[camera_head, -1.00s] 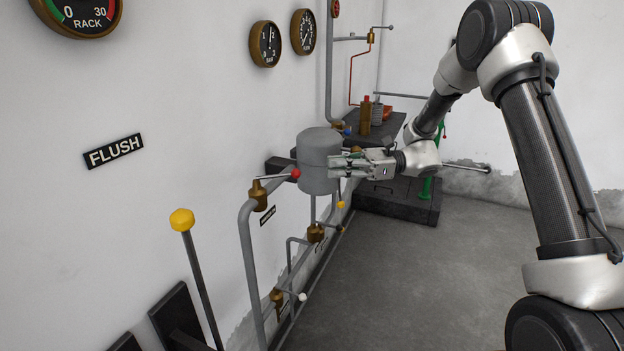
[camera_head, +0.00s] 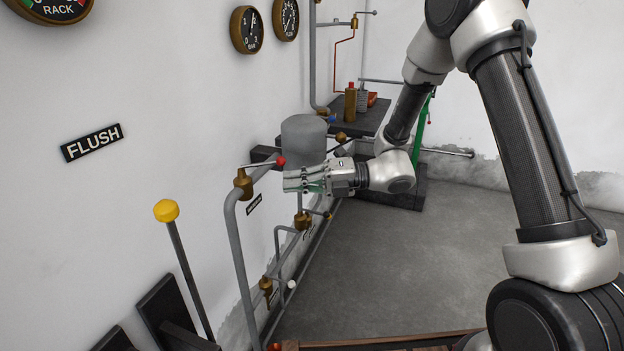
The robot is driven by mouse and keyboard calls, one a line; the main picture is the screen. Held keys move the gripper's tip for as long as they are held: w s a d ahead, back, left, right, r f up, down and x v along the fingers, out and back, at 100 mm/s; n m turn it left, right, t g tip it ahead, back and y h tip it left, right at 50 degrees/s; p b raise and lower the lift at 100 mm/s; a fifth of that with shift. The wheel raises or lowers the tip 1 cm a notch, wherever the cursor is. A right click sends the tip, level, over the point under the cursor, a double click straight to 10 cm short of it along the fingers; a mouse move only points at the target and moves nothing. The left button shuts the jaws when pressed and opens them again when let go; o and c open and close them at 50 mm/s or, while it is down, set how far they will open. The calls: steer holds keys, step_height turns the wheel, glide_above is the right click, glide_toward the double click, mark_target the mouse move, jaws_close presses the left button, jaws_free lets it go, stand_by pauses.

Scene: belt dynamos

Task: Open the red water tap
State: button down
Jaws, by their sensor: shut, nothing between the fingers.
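The red water tap is a brass valve (camera_head: 243,183) on a grey wall pipe, with a thin lever ending in a red knob (camera_head: 280,161). The lever lies nearly level, pointing right toward the grey cylinder. My gripper (camera_head: 286,181) is shut and empty. Its fingers point left, and their tips show just below the red knob, in front of the cylinder's lower part. A narrow gap shows between fingers and knob in the picture; I cannot tell the depth between them.
The grey cylinder (camera_head: 304,141) stands right behind the knob. Lower brass valves (camera_head: 302,220), a white knob (camera_head: 291,284) and pipes run below my gripper. A yellow-topped lever (camera_head: 166,211) rises at the left. The floor (camera_head: 410,255) at the right is open.

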mark_target(263, 164)
steer(key=shift+w+a+r, duration=0.1)
steer(key=shift+w+a, duration=0.2)
steer(key=shift+w, duration=0.35)
steer(key=shift+w+a+r, duration=0.1)
steer(key=shift+w+a, duration=0.25)
steer(key=shift+w, duration=0.25)
steer(key=shift+w+a+r, duration=0.1)
steer(key=shift+w+a, duration=0.2)
steer(key=shift+w, duration=0.35)
steer(key=shift+w, duration=0.1)
